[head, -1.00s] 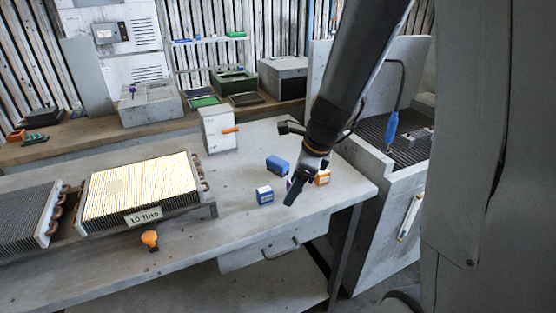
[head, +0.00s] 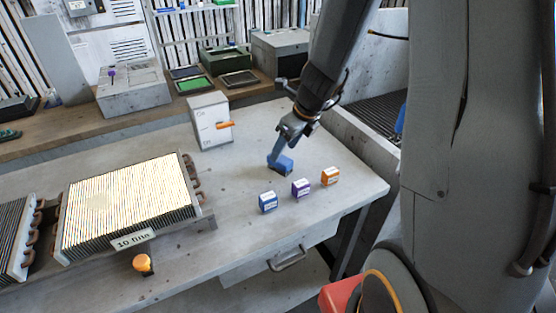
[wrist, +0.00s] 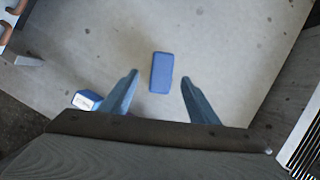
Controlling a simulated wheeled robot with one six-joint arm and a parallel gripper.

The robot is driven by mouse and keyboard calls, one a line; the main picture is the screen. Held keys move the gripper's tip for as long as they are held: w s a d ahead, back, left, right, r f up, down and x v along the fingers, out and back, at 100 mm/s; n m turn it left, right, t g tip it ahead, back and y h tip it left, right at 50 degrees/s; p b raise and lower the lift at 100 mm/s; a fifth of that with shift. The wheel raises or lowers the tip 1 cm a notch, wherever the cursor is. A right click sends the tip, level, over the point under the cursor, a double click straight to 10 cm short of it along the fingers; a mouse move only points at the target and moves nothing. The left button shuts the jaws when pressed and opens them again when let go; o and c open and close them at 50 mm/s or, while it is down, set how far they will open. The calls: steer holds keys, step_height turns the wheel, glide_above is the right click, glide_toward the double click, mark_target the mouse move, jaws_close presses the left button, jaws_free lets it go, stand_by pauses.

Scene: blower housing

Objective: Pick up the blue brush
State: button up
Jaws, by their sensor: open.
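The blue brush (head: 286,167) appears as a plain, rounded blue block lying on the grey workbench (head: 240,180); no bristles show. In the wrist view the brush (wrist: 161,72) lies lengthwise between my two fingers, near the level of their tips, with a gap on each side. My gripper (wrist: 160,78) is open and empty, pointing down at it. In the head view my gripper (head: 274,158) is right at the brush and covers part of it. I cannot tell how high the fingertips are above the bench.
A blue box (head: 268,202), a purple box (head: 301,188) and an orange box (head: 330,176) stand in a row in front of the brush. A white box with an orange handle (head: 210,122) stands behind left. A finned block (head: 130,205) lies left. A blue item (head: 400,122) is partly hidden at right.

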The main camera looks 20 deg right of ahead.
mark_target(281, 157)
steer(key=x, duration=0.4)
steer(key=b+x, duration=0.1)
steer(key=x, duration=0.1)
steer(key=shift+w+d+f, duration=0.15)
steer(key=shift+d+f, duration=0.05)
steer(key=shift+f, duration=0.15)
steer(key=shift+c, duration=0.5)
steer(key=c, duration=1.2)
steer(key=shift+r, duration=0.15)
step_height(281, 157, up, 10)
steer(key=p, duration=0.3)
